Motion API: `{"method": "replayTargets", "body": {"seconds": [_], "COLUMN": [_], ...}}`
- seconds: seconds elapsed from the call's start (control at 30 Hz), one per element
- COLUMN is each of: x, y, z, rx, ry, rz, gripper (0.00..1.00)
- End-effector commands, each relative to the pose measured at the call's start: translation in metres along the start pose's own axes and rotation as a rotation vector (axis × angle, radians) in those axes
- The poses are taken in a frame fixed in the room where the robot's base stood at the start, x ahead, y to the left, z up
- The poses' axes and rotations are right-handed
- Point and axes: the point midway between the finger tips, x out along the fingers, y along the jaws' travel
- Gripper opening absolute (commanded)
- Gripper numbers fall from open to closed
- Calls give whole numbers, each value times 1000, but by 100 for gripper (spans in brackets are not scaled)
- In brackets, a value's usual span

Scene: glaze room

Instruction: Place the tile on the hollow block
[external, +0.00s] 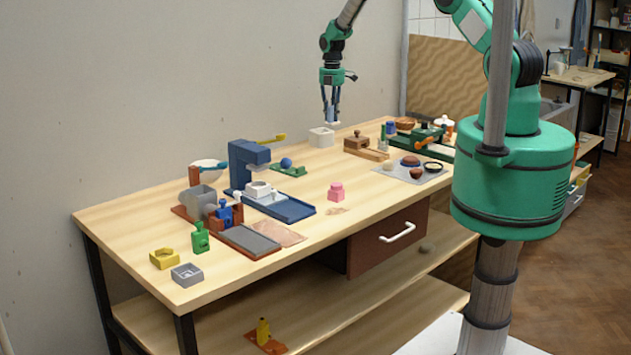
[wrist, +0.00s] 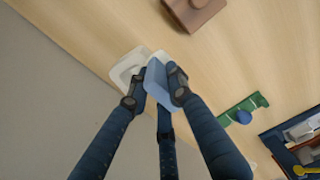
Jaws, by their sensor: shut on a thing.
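The tile (wrist: 157,76) is pale blue. My gripper (wrist: 155,92) is shut on it, with fingers on both sides. In the external view my gripper (external: 331,112) points down, and the light tile (external: 332,124) shows small at its fingertips. The hollow block (external: 321,138) is cream white with an open top and stands near the table's back edge, just below the tile. In the wrist view the hollow block (wrist: 120,72) lies left of the tile, partly hidden by it and a finger. The exact gap between tile and block cannot be told.
A brown wooden block (external: 357,140) stands right of the hollow block. A green piece with a blue ball (external: 287,163) lies to the left. A blue machine (external: 246,165) stands farther left. The tabletop (external: 335,168) in front of the hollow block is clear.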

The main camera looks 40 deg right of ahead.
Motion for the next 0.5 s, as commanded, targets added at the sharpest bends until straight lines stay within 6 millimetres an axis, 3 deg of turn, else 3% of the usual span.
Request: {"method": "replayTargets", "body": {"seconds": [0.2, 0.5], "x": [2, 3], "y": [26, 37], "z": [4, 6], "rx": [0, 0], "ry": [0, 0], "rz": [0, 0], "gripper": [0, 0]}}
